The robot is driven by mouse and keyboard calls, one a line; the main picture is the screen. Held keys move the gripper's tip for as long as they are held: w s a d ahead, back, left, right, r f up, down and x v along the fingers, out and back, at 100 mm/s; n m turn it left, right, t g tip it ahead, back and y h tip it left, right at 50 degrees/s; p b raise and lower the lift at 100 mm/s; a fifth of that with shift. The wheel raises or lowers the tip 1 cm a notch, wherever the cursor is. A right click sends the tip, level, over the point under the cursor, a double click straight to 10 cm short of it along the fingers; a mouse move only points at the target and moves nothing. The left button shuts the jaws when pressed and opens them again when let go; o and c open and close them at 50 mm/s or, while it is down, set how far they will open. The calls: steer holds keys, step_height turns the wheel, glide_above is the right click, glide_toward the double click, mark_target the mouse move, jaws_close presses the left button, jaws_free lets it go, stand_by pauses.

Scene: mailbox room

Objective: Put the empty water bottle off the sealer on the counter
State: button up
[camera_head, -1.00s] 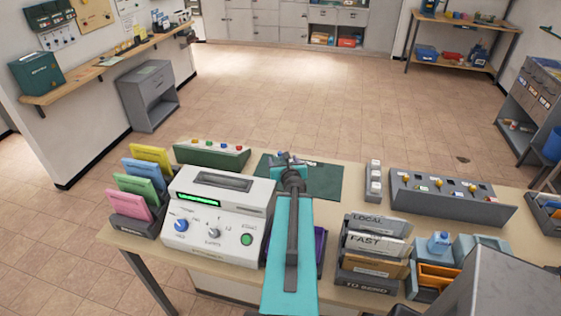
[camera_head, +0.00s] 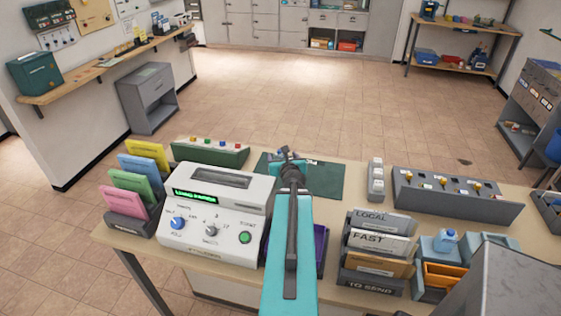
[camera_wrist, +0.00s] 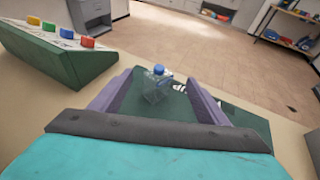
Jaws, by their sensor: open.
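A clear bottle with a blue cap (camera_wrist: 157,84) stands upright at the green mat (camera_wrist: 240,122) in the wrist view. My gripper (camera_wrist: 157,100) is open, with its purple fingers apart on either side of the bottle and a gap on both sides. Whether the bottle's base touches the mat is unclear. In the head view my gripper (camera_head: 287,154) is over the far part of the mat (camera_head: 325,181) and mostly hides the bottle. A white machine with a green display and knobs (camera_head: 215,212) stands left of my arm; I cannot tell if it is the sealer.
A green box with coloured buttons (camera_head: 210,152) stands left of the mat. A grey switch panel (camera_head: 455,195), letter trays (camera_head: 380,250) and a pale blue bottle-like item (camera_head: 446,240) are on the right.

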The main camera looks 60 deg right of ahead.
mark_target(280, 152)
steer(key=shift+w+d, duration=0.1)
steer(key=shift+b+x, duration=0.4)
steer(key=shift+x, duration=2.1)
steer(key=shift+c, duration=0.2)
steer(key=c, duration=1.1)
steer(key=shift+r, duration=0.1)
step_height(280, 152, up, 10)
steer(key=p, duration=0.2)
steer(key=shift+p, duration=0.4)
